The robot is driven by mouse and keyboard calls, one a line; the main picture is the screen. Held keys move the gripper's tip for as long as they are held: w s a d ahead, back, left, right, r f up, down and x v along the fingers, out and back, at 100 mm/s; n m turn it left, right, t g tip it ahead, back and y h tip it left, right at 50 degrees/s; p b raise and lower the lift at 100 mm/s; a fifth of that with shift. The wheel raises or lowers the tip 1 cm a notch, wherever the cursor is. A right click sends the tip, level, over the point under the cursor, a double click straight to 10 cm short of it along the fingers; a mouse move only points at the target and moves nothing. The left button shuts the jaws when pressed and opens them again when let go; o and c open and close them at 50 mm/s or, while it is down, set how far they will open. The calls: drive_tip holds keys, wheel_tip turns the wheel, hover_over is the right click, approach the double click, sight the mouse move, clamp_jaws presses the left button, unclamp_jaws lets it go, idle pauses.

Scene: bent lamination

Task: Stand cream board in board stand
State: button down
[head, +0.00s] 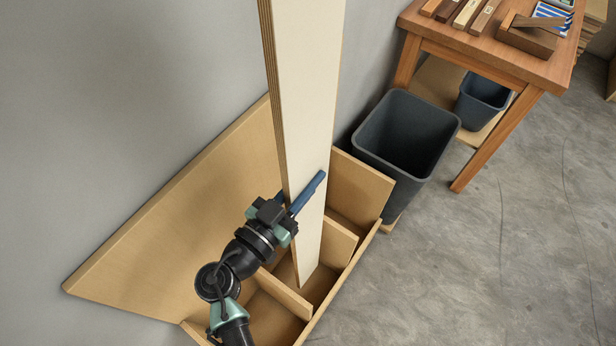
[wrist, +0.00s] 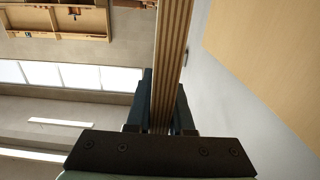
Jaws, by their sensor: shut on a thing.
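The cream board (head: 301,95) is long and flat with a layered edge. It stands nearly upright in the head view, running out of the top of the picture. Its lower end is in a compartment of the wooden board stand (head: 170,215); whether it touches the floor of the compartment I cannot tell. My gripper (head: 302,196) is shut on the board at its lower part, one blue finger across the cream face and the other mostly hidden behind. In the wrist view the board's striped edge (wrist: 173,55) runs up between the two fingers (wrist: 160,115).
A dark grey bin (head: 407,135) stands right beside the stand. A wooden table (head: 500,55) with wood pieces is at the upper right, a second bin (head: 483,98) under it. Dividers (head: 340,240) split the stand. A grey wall rises behind it. The floor at right is clear.

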sight(308, 219)
drive_tip(key=shift+f+b, duration=7.15)
drive_tip(key=shift+b, duration=1.3)
drive_tip(key=shift+f+b, duration=1.5)
drive_tip(key=shift+b, duration=0.4)
drive_tip(key=shift+w, duration=0.1)
drive_tip(key=shift+n, duration=0.3)
drive_tip(key=shift+w+a+b, duration=0.6)
drive_tip(key=shift+w+a, duration=0.1)
drive_tip(key=shift+a, duration=0.35)
drive_tip(key=shift+w+a+b, duration=0.6)
drive_tip(key=shift+w+a, duration=0.1)
drive_tip(key=shift+a, duration=0.3)
drive_tip(key=c, duration=0.7)
unclamp_jaws()
drive_tip(key=shift+f, duration=0.1)
